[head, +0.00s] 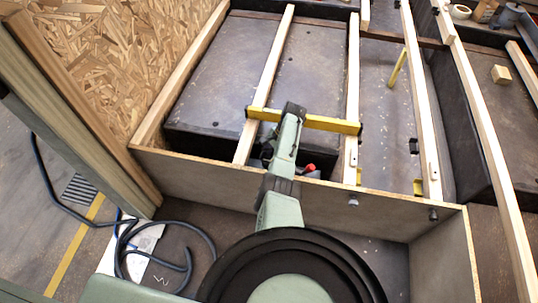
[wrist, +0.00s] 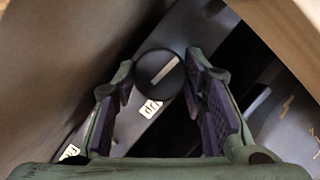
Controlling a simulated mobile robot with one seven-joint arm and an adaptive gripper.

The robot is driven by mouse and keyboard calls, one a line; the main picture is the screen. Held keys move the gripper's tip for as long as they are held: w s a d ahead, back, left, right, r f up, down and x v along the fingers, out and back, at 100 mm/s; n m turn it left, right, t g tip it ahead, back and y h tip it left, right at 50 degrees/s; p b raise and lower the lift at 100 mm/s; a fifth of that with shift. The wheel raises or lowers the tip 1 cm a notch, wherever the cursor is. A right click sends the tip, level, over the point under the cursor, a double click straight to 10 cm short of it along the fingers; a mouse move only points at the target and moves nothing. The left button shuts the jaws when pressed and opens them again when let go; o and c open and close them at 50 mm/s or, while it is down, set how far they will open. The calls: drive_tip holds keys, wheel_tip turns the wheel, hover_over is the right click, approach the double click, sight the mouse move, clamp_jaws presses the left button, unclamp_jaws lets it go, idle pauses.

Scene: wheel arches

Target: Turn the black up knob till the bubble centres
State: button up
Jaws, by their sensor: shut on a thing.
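The black up knob (wrist: 171,84) is round with a pale line on its face, and it shows in the wrist view. A white "UP" label (wrist: 151,108) is on the grey strip beside it. My gripper (wrist: 158,76) has one finger on each side of the knob and is shut on it. The knob's pale line runs from lower left to upper right. In the head view a yellow spirit level (head: 330,123) lies across two wooden battens. Its bubble is too small to make out. My arm hides the knob and most of my gripper there.
A second white label (wrist: 70,152) is at the lower left of the wrist view. A wooden panel (head: 390,195) stands at the near edge of the battens. A red-topped item (head: 310,167) is close to my arm. A blue hose (head: 190,265) lies at lower left.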

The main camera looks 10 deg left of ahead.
drive_tip(key=m+t+p, duration=0.1)
drive_tip(key=m+p, duration=0.1)
drive_tip(key=m+t+p, duration=0.1)
drive_tip(key=m+p, duration=0.2)
drive_tip(key=shift+s+d+r+m+y, duration=0.1)
drive_tip(key=shift+s+r+m+y, duration=0.1)
drive_tip(key=shift+m+y, duration=0.15)
drive_tip(key=m+p, duration=0.1)
drive_tip(key=m, duration=0.1)
drive_tip(key=m+t+p, duration=0.1)
drive_tip(key=m+p, duration=0.1)
drive_tip(key=shift+s+f+t, duration=0.1)
drive_tip(key=shift+f+t, duration=0.1)
drive_tip(key=shift+t, duration=0.1)
drive_tip(key=m+t, duration=0.1)
drive_tip(key=m, duration=0.2)
drive_tip(key=m+t+h, duration=0.1)
drive_tip(key=m, duration=0.2)
drive_tip(key=shift+s+m, duration=0.15)
drive_tip(key=shift+m, duration=0.2)
drive_tip(key=m+h, duration=0.1)
drive_tip(key=m, duration=0.2)
drive_tip(key=m+t+h, duration=0.1)
drive_tip(key=m, duration=0.2)
drive_tip(key=shift+a, duration=0.2)
drive_tip(key=o, duration=1.2)
drive_tip(key=shift+c, duration=0.2)
drive_tip(key=shift+t, duration=0.3)
